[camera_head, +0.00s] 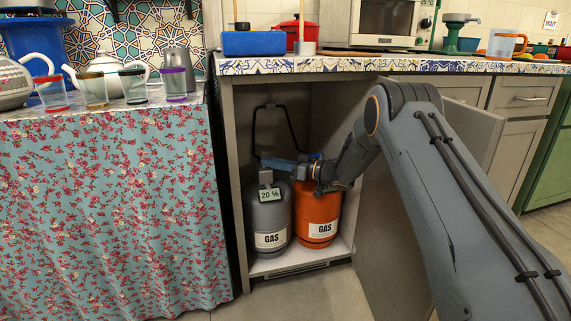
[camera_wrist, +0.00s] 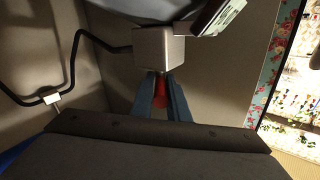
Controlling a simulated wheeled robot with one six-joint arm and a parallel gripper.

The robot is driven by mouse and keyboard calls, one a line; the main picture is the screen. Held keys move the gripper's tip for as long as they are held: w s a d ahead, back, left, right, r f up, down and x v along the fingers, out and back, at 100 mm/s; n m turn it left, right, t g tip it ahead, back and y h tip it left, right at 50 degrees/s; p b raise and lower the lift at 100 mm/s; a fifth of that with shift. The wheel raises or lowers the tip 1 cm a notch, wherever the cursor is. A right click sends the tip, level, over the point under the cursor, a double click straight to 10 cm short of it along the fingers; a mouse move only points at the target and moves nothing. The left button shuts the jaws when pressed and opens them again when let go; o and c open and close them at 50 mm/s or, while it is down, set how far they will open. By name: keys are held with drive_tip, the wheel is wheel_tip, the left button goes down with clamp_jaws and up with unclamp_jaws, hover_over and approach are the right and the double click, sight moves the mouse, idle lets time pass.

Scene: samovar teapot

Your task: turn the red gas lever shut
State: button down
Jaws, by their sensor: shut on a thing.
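The red gas lever (camera_wrist: 160,101) shows in the wrist view between my fingers, just below a pale square valve block (camera_wrist: 158,47). My gripper (camera_wrist: 160,82) is shut on the lever, which is partly covered by the fingers. In the head view my gripper (camera_head: 272,163) reaches into the open cabinet from the right, at the valve block (camera_head: 265,176) on top of the grey gas bottle (camera_head: 270,221). The lever cannot be made out in that view. A display (camera_head: 269,195) on the grey bottle reads 20 %.
An orange gas bottle (camera_head: 318,217) stands right beside the grey one, under my wrist. A black hose (camera_head: 254,128) loops up behind the bottles. The cabinet's left wall (camera_head: 236,180) and its open door (camera_head: 385,225) bound the space. A cloth-covered table (camera_head: 100,215) stands at left.

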idle(0.3)
drive_tip(key=c, duration=1.8)
unclamp_jaws()
drive_tip(key=shift+s+a, duration=0.1)
drive_tip(key=shift+a, duration=0.05)
drive_tip(key=shift+o, duration=0.2)
drive_tip(key=shift+r, duration=0.25)
wheel_tip(320, 180, up, 10)
drive_tip(key=p, duration=0.4)
drive_tip(key=shift+f, duration=0.25)
